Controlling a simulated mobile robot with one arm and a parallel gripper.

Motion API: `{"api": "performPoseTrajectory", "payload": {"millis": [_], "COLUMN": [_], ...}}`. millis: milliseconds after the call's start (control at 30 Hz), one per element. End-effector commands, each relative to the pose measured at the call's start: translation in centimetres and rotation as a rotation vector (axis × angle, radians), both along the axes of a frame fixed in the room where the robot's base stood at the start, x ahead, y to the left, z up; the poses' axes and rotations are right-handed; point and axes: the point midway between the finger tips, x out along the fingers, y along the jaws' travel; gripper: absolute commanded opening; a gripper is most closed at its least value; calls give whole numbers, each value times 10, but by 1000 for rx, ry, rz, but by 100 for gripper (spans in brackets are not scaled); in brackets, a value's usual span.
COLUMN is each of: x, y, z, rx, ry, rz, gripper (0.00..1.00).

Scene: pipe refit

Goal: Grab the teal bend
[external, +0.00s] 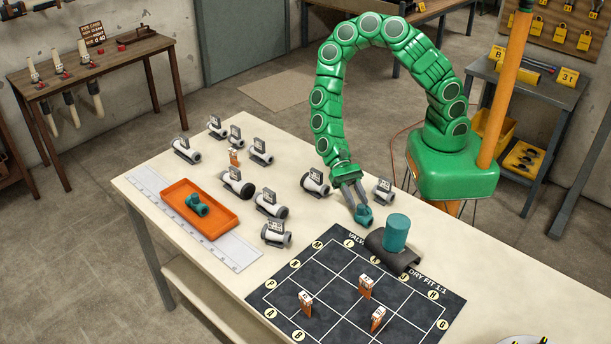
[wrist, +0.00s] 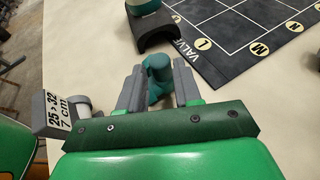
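The teal bend (external: 364,215) sits at the tips of my gripper (external: 356,204), on the cream table beside the dark saddle. In the wrist view the teal bend (wrist: 157,75) shows between the two grey fingers of my gripper (wrist: 158,80). The fingers stand apart, one on each side of it. I cannot tell whether they touch it. Part of the bend's lower end is hidden behind my gripper in the wrist view.
A teal cylinder (external: 397,232) stands on a dark saddle (external: 376,247) close by. An orange tray (external: 232,221) at left holds another teal fitting (external: 197,205). Several white tagged fittings (external: 315,182) surround. A dark grid mat (external: 330,318) with small orange-and-white markers lies in front.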

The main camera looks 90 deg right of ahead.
Motion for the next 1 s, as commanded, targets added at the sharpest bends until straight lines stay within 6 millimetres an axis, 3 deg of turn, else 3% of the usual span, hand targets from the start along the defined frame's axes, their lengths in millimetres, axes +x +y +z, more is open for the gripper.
{"api": "performPoseTrajectory", "payload": {"millis": [200,533,567,767,1000], "x": [-6,-7,-7,-7,-7], "y": [17,21,21,21,21], "z": [-7,-9,-9,-9,-9], "rx": [-1,0,0,0,0], "ry": [-2,-2,-2,-2,-2], "rz": [-1,0,0,0,0], "gripper": [33,33,32,1,0]}}
